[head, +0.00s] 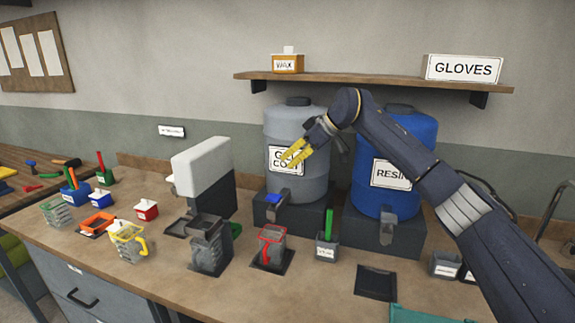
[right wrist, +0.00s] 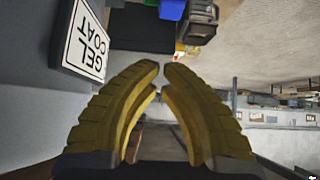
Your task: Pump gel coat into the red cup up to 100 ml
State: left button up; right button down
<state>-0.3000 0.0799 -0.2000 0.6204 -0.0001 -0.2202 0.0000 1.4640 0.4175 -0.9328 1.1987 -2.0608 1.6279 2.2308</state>
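The red cup (head: 271,246), a clear jug with red edges, stands upright on a dark pad below the gel coat drum's tap. Its inside looks grey; I cannot read a level. The grey gel coat drum (head: 296,120) has a blue-topped tap (head: 273,200) at its lower front. Its label also shows in the right wrist view (right wrist: 87,44). My right gripper (head: 291,162) is in front of the label, above the tap and cup. Its yellow fingertips (right wrist: 161,68) are slightly apart with nothing between them. My left gripper is out of view.
The blue resin drum (head: 408,135) stands right of the gel coat. A grey-and-white dispenser (head: 204,180) is left of the cup, and a small dark pot (head: 327,247) is right of it. A yellow jug (head: 128,243) and small containers fill the left bench. A shelf (head: 370,81) hangs above.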

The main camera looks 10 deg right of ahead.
send_over(274, 194)
jog(key=f, duration=0.7)
jog(key=shift+a+f, duration=0.25)
jog(key=shift+f, duration=1.1)
jog(key=shift+f, duration=1.85)
dwell(0.3)
notch_tip(274, 194, up, 4)
jog(key=shift+r, duration=0.1)
jog(key=v, duration=1)
dwell(0.6)
